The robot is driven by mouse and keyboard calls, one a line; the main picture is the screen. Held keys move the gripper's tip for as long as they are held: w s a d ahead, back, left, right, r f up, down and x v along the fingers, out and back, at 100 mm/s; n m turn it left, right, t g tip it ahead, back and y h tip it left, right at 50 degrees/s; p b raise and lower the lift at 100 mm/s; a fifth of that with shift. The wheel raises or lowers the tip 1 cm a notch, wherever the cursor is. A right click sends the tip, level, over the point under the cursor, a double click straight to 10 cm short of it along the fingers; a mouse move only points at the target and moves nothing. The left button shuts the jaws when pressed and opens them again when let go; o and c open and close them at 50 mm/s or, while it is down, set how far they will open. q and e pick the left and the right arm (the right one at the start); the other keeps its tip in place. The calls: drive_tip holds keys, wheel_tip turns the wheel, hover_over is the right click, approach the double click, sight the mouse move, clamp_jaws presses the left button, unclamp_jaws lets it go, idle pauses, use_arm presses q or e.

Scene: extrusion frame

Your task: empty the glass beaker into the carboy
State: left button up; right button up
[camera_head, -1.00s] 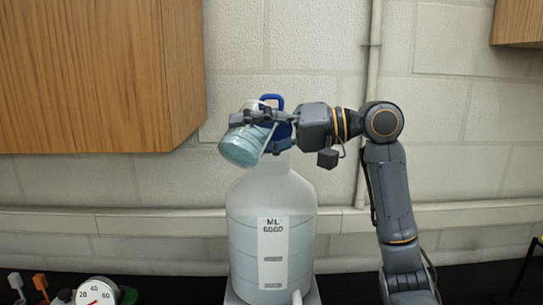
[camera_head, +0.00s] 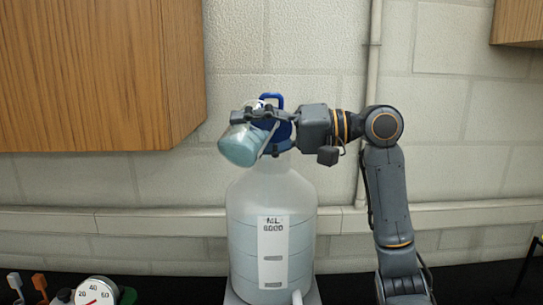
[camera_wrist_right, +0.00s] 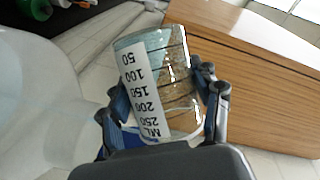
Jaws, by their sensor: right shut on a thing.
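The carboy (camera_head: 246,205), large and translucent with a white label, stands upright in the middle of the head view. A blue looped part (camera_head: 275,101) shows at its top, partly behind my right gripper. The glass beaker (camera_head: 238,146) is tilted at the upper left of the carboy, base down to the left. It holds pale blue liquid. My right gripper (camera_head: 250,117) is shut on the beaker. In the right wrist view the beaker (camera_wrist_right: 175,85) sits between both fingers, its printed scale upside down. Its rim against the carboy's opening is hidden. My left gripper is out of view.
A wooden cabinet (camera_head: 95,75) hangs at the upper left. A vertical pipe (camera_head: 371,70) runs down the wall behind my right arm. A dial gauge (camera_head: 95,292) and small coloured items stand at the lower left.

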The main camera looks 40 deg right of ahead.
drive_tip(key=shift+d+f+m+t+y+b, duration=0.15)
drive_tip(key=shift+f+m+y+b, duration=0.15)
drive_tip(key=shift+m, duration=0.25)
drive_tip(key=shift+a+f+m+t+y+b, duration=0.1)
drive_tip(key=shift+f+m+t+y+b, duration=0.1)
drive_tip(key=shift+m+b, duration=0.3)
idle(0.9)
drive_tip(key=shift+w+d+r+m+p, duration=0.1)
drive_tip(key=shift+d+r+m+p, duration=0.15)
drive_tip(key=shift+r+p, duration=0.1)
drive_tip(key=shift+w+d+r+m+t+p, duration=0.1)
drive_tip(key=shift+d+r+m+t+p, duration=0.05)
drive_tip(key=shift+d+r+m+p, duration=0.25)
drive_tip(key=shift+w+d+r+m+t+p, duration=0.15)
drive_tip(key=shift+r+m, duration=0.15)
drive_tip(key=shift+r, duration=0.2)
drive_tip(key=shift+f, duration=0.15)
drive_tip(key=shift+d+f+m+b, duration=0.2)
drive_tip(key=shift+f+m+b, duration=0.1)
drive_tip(key=shift+m+b, duration=0.45)
